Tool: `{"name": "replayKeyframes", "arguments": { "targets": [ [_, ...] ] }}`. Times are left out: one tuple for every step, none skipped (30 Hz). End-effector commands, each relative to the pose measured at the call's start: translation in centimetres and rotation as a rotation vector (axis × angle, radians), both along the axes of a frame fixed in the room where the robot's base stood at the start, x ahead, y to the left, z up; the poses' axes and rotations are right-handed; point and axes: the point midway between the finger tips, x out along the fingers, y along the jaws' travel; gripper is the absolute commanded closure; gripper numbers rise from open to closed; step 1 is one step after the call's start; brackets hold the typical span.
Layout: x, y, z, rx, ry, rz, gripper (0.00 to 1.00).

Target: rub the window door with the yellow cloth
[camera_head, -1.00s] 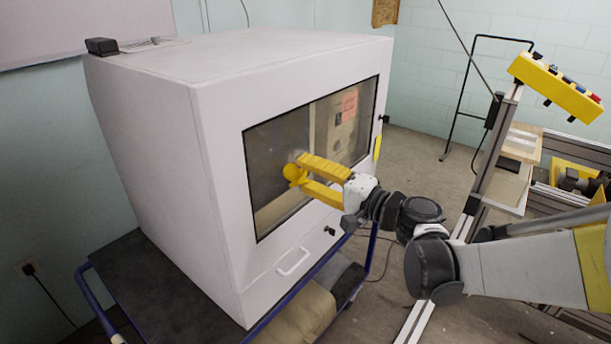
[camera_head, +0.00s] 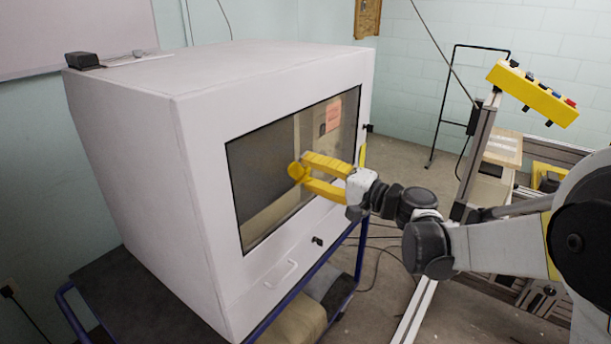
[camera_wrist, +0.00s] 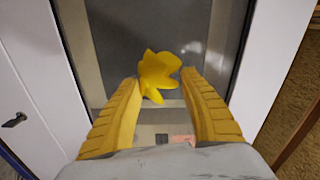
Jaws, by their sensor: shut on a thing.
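The window door (camera_head: 290,170) is a dark glass pane in the front of a large white cabinet (camera_head: 130,130). My gripper (camera_head: 303,173) has yellow fingers and points at the left-middle part of the glass. It is shut on a crumpled yellow cloth (camera_head: 295,172), held at the fingertips. In the wrist view the cloth (camera_wrist: 158,75) sits between the two finger ends, in front of the glass (camera_wrist: 145,35). I cannot tell whether the cloth touches the glass.
A door handle (camera_head: 281,274) and a black latch (camera_head: 317,241) lie below the window. The cabinet stands on a blue-framed cart (camera_head: 72,300). A yellow control box (camera_head: 532,93) on a metal post stands at the right.

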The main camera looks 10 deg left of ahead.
Motion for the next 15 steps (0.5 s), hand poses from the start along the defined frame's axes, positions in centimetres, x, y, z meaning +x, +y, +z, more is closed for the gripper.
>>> {"name": "replayKeyframes", "arguments": {
  "targets": [
    [0.2, -0.1, 0.0, 0.0, 0.0, 0.0, 0.82],
    [0.3, -0.1, 0.0, 0.0, 0.0, -0.001, 0.82],
    [0.6, -0.2, 0.0, 0.0, 0.0, -0.001, 0.82],
    [0.8, -0.4, 0.0, 0.0, 0.0, -0.001, 0.82],
    [1.0, -0.5, 0.0, 0.0, 0.0, -0.001, 0.82],
    [1.4, -0.7, 0.0, 0.0, 0.0, -0.002, 0.83],
    [1.6, -0.8, 0.0, 0.0, 0.0, -0.002, 0.83],
    [1.9, -1.0, 0.0, 0.0, 0.0, -0.002, 0.83],
    [2.3, -1.1, 0.0, 0.0, 0.0, -0.002, 0.83],
    [2.5, -1.2, 0.0, 0.0, 0.0, -0.002, 0.83],
    [2.7, -1.3, 0.0, 0.0, 0.0, -0.001, 0.83],
    [2.9, -1.4, 0.0, 0.0, 0.0, -0.001, 0.83],
    [3.0, -1.4, 0.0, 0.0, 0.0, 0.0, 0.83],
    [3.1, -1.5, 0.0, 0.0, 0.0, 0.0, 0.83],
    [3.1, -1.4, 0.0, 0.0, 0.0, 0.0, 0.83]
  ]
}}
